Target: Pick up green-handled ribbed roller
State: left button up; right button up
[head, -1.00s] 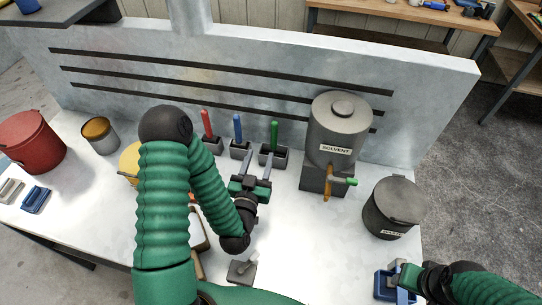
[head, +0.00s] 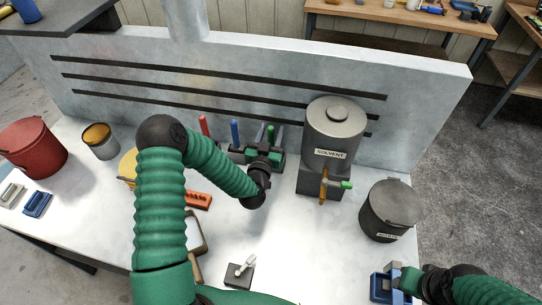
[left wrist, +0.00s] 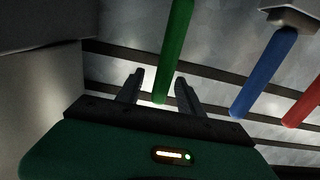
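The green-handled roller (head: 270,132) stands handle up in its dark holder at the back of the table. Its green handle (left wrist: 174,50) also shows in the left wrist view, between the two fingers; its ribbed part is hidden. My left gripper (head: 264,138) is at the green handle in the head view. In the left wrist view my left gripper (left wrist: 160,90) is open, with a gap between the handle and each finger. My right gripper (head: 400,279) is at the lower right by a blue object (head: 384,284); its fingers are not clear.
A blue handle (head: 235,132) and a red handle (head: 204,126) stand to the left of the green one. The grey solvent can (head: 333,130) with its tap is close on the right. The white panel (head: 260,65) rises behind. A dark lidded bin (head: 391,212) stands farther right.

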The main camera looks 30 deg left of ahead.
pick_arm(q)
jog(key=c, duration=0.7)
jog(key=shift+a, duration=0.2)
grip_shut()
